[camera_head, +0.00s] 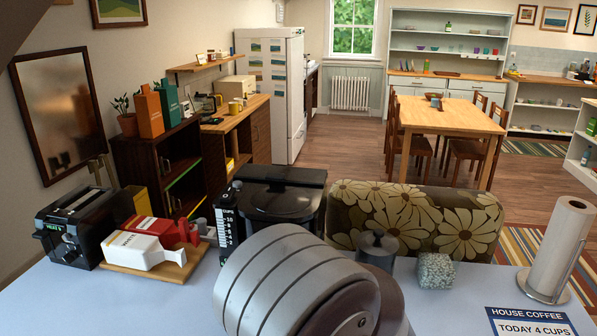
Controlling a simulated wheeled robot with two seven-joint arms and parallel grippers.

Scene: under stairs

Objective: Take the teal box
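A teal box (168,103) stands upright on top of a dark wooden cabinet (158,150) against the left wall, well beyond the near counter. It is right beside an orange box (149,111), which stands to its left; I cannot tell whether they touch.
A pale blue counter (120,305) spans the foreground, with a black toaster (75,232), a wooden board, a black coffee maker (282,200) and a paper towel roll (560,245). A flowered seat (415,215) stands behind it. Open wood floor (335,155) lies beyond.

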